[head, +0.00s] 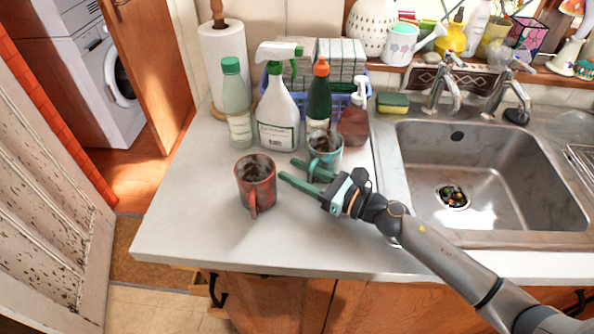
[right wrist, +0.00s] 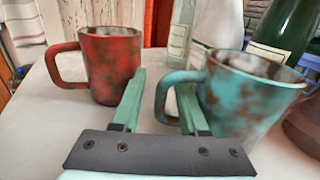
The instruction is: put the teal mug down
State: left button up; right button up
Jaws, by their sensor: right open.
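The teal mug (head: 325,153) stands upright on the light counter (head: 190,220), in front of the bottles. It also shows at the right of the right wrist view (right wrist: 245,98), with its handle toward the left. My right gripper (head: 288,170) is open, with its two green fingers apart. One finger lies at the teal mug's handle and partly hides it; the other is on the open counter side, toward the red mug. I cannot tell whether the finger touches the handle. The red mug (head: 256,183) stands left of the fingers, also in the right wrist view (right wrist: 110,65). My left gripper is not in view.
Behind the mugs stand a white spray bottle (head: 277,105), a clear bottle with a green cap (head: 236,105), a dark green bottle (head: 319,98) and a brown pump bottle (head: 355,122). The sink (head: 480,215) is at the right. The counter's front left is clear.

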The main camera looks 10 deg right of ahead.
jog(key=shift+r+p, duration=0.25)
jog(key=shift+p, duration=0.05)
jog(key=b+v, duration=0.1)
jog(key=v, duration=0.2)
jog(key=b+v, duration=0.1)
jog(key=v, duration=0.3)
jog(key=b+v, duration=0.1)
jog(key=v, duration=0.2)
jog(key=shift+s+d+f, duration=0.2)
jog(key=shift+d+f, duration=0.05)
jog(key=shift+s+d+r+b, duration=0.15)
jog(key=shift+s+d+b, duration=0.25)
jog(key=shift+s+d, duration=0.15)
